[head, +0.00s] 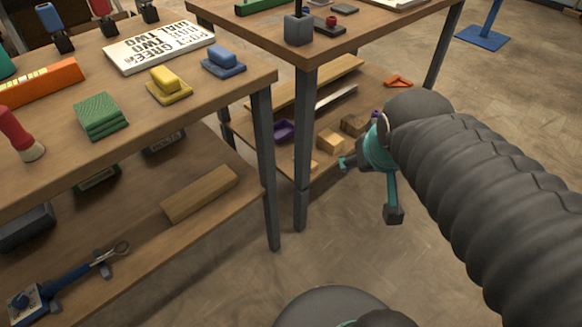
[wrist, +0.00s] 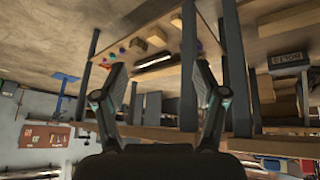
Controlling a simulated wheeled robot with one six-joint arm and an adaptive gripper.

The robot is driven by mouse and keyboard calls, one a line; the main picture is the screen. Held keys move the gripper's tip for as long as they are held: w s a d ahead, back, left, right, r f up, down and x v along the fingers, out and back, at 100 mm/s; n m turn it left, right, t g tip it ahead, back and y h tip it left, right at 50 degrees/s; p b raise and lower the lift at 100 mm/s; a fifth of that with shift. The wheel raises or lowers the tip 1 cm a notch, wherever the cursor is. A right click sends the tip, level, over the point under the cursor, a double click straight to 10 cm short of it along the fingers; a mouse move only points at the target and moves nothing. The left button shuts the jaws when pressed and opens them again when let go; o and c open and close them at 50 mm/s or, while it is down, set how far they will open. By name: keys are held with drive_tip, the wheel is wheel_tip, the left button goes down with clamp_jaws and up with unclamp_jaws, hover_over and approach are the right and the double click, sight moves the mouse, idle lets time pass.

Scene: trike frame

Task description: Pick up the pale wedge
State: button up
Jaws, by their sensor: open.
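Light wooden pieces lie on the lower shelf (head: 268,150) of the right table. One is a tan block (head: 331,141); a smaller pale piece (head: 313,164) is partly hidden behind the table leg. I cannot tell for certain which is the pale wedge. In the wrist view, which looks upside down, small tan pieces (wrist: 157,41) show beyond the fingers, too small to make out a wedge shape. My gripper (head: 368,188) is open and empty, in front of and right of that shelf, apart from the pieces. Both spread fingers show in the wrist view (wrist: 160,72).
The shelf also holds a purple tray (head: 284,131), a brown block (head: 353,125), a pale strip (head: 337,96) and an orange triangle (head: 398,82). A dark table leg (head: 301,190) stands left of my gripper. The tabletop is above the shelf. Floor in front is clear.

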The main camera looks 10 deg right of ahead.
drive_tip(key=w+d+f+n+t+b, duration=0.1)
drive_tip(key=w+d+f, duration=0.25)
drive_tip(key=w, duration=0.35)
drive_tip(key=w+d+f+n+t+b, duration=0.1)
drive_tip(key=w+d+f+b, duration=0.2)
drive_tip(key=w, duration=0.4)
drive_tip(key=w+d+f+n+t, duration=0.1)
drive_tip(key=w+d+f+t, duration=0.15)
drive_tip(key=w+f, duration=0.35)
drive_tip(key=n+y+b, duration=0.4)
drive_tip(key=y, duration=0.5)
approach(313, 165)
drive_tip(key=x, duration=0.2)
drive_tip(key=b+x, duration=0.1)
drive_tip(key=x, duration=0.2)
drive_tip(key=shift+d+f, duration=0.15)
drive_tip(key=shift+f, duration=0.2)
drive_tip(key=shift+a+r+x, duration=0.1)
drive_tip(key=shift+r+x, duration=0.05)
drive_tip(key=shift+x, duration=1.25)
drive_tip(key=shift+a+r+x, duration=0.1)
drive_tip(key=shift+r+x, duration=0.05)
drive_tip(key=shift+x, duration=1.3)
drive_tip(key=c, duration=1.1)
